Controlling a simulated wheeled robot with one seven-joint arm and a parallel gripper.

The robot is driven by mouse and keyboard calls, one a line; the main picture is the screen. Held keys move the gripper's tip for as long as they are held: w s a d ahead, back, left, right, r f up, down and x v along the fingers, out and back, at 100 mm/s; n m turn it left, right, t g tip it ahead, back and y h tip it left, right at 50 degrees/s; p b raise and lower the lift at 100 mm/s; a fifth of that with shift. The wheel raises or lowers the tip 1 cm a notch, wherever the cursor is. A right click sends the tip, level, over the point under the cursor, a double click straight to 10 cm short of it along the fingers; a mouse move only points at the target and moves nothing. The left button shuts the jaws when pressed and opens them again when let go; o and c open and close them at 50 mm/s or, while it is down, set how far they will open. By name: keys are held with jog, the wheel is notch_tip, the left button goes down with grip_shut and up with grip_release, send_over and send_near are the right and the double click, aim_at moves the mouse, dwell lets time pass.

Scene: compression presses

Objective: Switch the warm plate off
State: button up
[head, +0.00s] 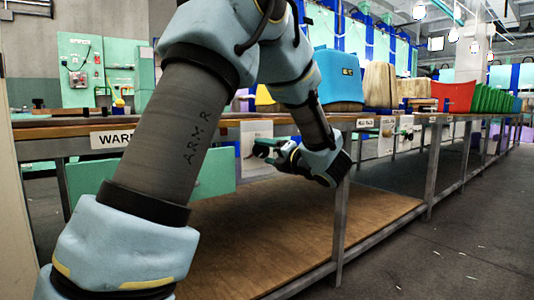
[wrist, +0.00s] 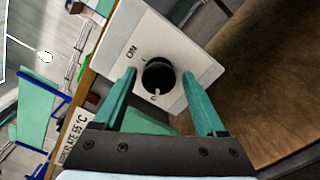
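The warm plate's switch is a round black knob (wrist: 158,74) on a white panel (wrist: 200,62). The panel reads "ON" at the upper left of the knob. A small white mark shows at the knob's lower edge, on the side away from "ON"; I cannot read the lettering there clearly. My gripper (wrist: 159,82) is open, with one green finger on each side of the knob; I cannot tell whether they touch it.
A label starting "WAR" (head: 113,139) is on the table edge (head: 60,146), partly behind my arm. A wooden lower shelf (head: 290,225) lies below. A table leg (head: 341,215) stands just right of my gripper. More control panels (head: 388,135) line the edge further right.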

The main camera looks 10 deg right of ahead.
jog(key=shift+o, duration=0.3)
jog(key=shift+s, duration=0.1)
jog(key=shift+s+d, duration=0.2)
jog(key=shift+s, duration=0.1)
jog(key=p+v, duration=0.2)
jog(key=v, duration=0.8)
